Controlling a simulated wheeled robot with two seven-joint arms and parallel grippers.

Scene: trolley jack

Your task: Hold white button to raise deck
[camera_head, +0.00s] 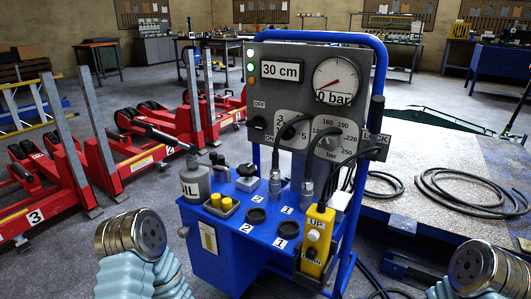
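A yellow hand pendant (321,220) stands at the front right corner of the blue console (215,255). It carries an "UP" label with a small pale button (311,252) under it, and a "DOWN" label lower down; the buttons are too small to read clearly. The display (282,72) above reads "30 cm" and the round gauge (340,82) reads about 0 bar. The grey deck (440,165) lies low at the right. My two arms show only as round metal joints at the bottom left and bottom right. Neither gripper's fingers are visible.
The console holds an oil bottle (194,180), knobs and hose couplings. Black hoses (470,190) lie coiled on the deck. Red wheeled lifts (110,160) stand at the left. A blue tube frame (380,70) surrounds the panel.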

